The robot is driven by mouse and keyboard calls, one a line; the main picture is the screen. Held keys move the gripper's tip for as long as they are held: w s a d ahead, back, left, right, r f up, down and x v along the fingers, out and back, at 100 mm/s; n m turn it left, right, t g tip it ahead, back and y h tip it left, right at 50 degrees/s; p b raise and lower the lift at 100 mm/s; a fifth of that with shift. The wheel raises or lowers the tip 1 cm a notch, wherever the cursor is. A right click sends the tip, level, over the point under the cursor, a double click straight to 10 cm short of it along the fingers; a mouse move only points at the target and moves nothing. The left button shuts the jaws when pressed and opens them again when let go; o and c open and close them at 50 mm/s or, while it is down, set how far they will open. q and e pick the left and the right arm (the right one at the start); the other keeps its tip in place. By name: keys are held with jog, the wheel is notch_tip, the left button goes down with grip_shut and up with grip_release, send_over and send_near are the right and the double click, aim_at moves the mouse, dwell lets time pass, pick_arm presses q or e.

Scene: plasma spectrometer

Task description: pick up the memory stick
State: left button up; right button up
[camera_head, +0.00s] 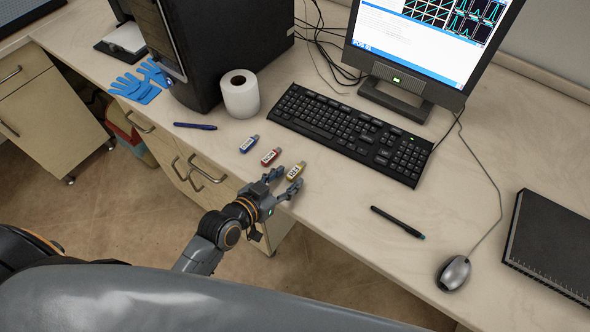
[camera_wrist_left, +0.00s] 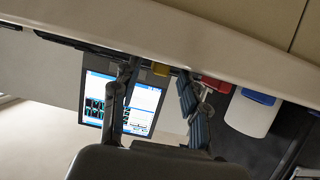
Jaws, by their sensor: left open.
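Three memory sticks lie in a row on the desk, in front of the keyboard: a blue one (camera_head: 249,143), a red one (camera_head: 270,156) and a yellow one (camera_head: 295,171), each with a white label. My left gripper (camera_head: 286,181) is open at the desk's front edge, with its fingertips close to the yellow stick. In the left wrist view the yellow stick (camera_wrist_left: 161,69) shows between the open fingers of my left gripper (camera_wrist_left: 160,76). The red stick (camera_wrist_left: 215,84) is partly behind one finger there. I cannot tell whether the fingers touch the yellow stick. My right gripper is not in view.
The black keyboard (camera_head: 349,133) lies behind the sticks, the monitor (camera_head: 424,48) beyond it. A paper roll (camera_head: 239,94), computer tower (camera_head: 229,52) and blue pen (camera_head: 195,126) are to the left. A black pen (camera_head: 398,222), mouse (camera_head: 454,273) and dark notebook (camera_head: 555,245) are to the right.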

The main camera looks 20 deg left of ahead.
pick_arm(q)
jog(key=c, duration=0.9)
jog(key=shift+r, duration=0.15)
